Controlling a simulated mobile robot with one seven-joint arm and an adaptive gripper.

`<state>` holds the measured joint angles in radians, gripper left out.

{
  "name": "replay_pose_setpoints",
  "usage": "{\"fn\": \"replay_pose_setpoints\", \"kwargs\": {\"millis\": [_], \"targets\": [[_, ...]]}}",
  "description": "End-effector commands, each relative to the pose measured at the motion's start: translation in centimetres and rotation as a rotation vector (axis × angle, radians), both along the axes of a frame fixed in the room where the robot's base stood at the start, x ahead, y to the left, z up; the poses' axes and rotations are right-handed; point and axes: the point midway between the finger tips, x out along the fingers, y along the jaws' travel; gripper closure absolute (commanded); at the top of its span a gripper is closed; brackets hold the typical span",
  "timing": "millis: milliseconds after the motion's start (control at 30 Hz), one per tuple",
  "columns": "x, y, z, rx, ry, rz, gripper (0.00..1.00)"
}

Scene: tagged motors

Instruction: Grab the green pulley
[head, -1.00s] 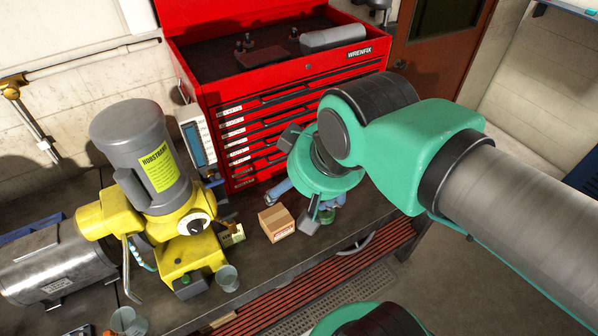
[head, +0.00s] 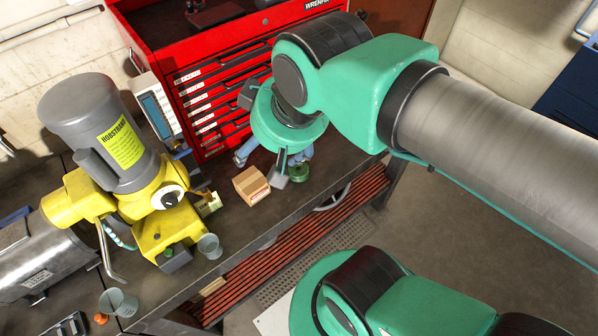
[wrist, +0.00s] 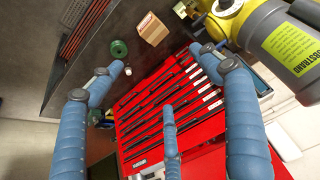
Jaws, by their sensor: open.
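The green pulley (head: 298,172) sits on the dark workbench near its front edge, right of a small cardboard box. In the head view my gripper's grey finger pad partly covers its left side. The pulley lies beyond the fingertips, nearer the left one in that view. In the head view the fingers are mostly hidden behind my wrist.
The cardboard box (head: 251,185) stands close by the pulley. A red tool chest (head: 215,95) rises behind. A yellow and grey motor (head: 150,200) and a clear cup (head: 210,246) stand to the left. The bench's front edge drops to a red slatted shelf (head: 270,255).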

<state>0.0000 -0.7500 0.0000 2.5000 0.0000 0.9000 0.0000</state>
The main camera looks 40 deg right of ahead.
Motion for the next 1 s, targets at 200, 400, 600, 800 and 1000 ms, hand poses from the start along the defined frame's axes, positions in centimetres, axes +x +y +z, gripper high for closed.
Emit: {"fn": "replay_pose_setpoints", "kwargs": {"millis": [200,400,600,800,1000], "targets": [[0.3,-0.1,-0.1,-0.005,0.006,0.004,0.22],[1.9,-1.1,-1.0,-0.032,0.046,0.030,0.22],[5.1,-3.4,-3.4,-0.081,0.129,0.094,0.22],[8.5,-6.7,-7.2,-0.122,0.227,0.181,0.22],[11.0,-10.3,-11.9,-0.141,0.322,0.276,0.22]]}}
